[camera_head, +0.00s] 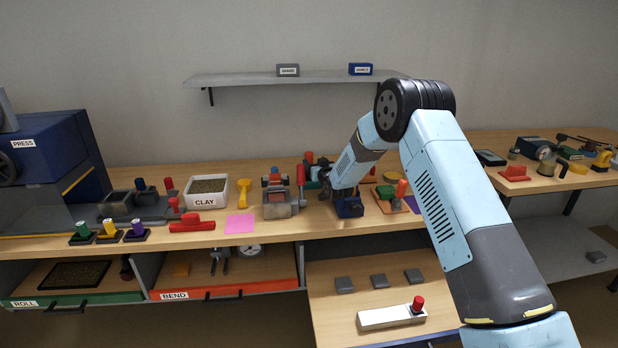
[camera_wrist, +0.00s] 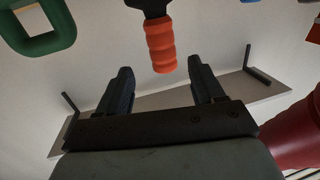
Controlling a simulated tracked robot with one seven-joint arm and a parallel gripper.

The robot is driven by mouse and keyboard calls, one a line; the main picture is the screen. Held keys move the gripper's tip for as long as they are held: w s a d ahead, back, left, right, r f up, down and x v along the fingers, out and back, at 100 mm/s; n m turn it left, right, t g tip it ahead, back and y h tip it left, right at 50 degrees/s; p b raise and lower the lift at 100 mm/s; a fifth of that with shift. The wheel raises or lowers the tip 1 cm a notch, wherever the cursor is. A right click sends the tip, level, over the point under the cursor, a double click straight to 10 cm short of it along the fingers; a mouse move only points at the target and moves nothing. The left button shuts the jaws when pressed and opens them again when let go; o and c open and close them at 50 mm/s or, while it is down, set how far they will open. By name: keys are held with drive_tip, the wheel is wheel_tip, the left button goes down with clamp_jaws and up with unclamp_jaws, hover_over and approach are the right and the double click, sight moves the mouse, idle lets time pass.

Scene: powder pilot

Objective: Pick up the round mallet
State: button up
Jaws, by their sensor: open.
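In the wrist view an orange ribbed handle (camera_wrist: 161,45) hangs from a dark upper part cut off by the top edge. It may be the round mallet, but its head is not clear. My gripper (camera_wrist: 163,80) is open, its two dark fingers spread apart. The handle lies in line with the gap, mostly beyond the fingertips, with nothing held.
The wooden bench (camera_head: 285,240) is crowded around the gripper. A grey vise-like device (camera_head: 280,205) with a red upright handle stands left. A green ring-like piece (camera_wrist: 40,28) and a dark red cylinder (camera_wrist: 293,138) flank the wrist view. A wall shelf (camera_head: 235,79) is above.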

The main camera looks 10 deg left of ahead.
sight(311, 159)
drive_tip(key=shift+x, duration=1.55)
drive_tip(key=shift+r+x, duration=0.1)
drive_tip(key=shift+x, duration=1.2)
drive_tip(key=shift+r+x, duration=0.15)
drive_tip(key=shift+x, duration=1.15)
drive_tip(key=shift+s+a, duration=0.1)
drive_tip(key=shift+a, duration=0.1)
clamp_jaws()
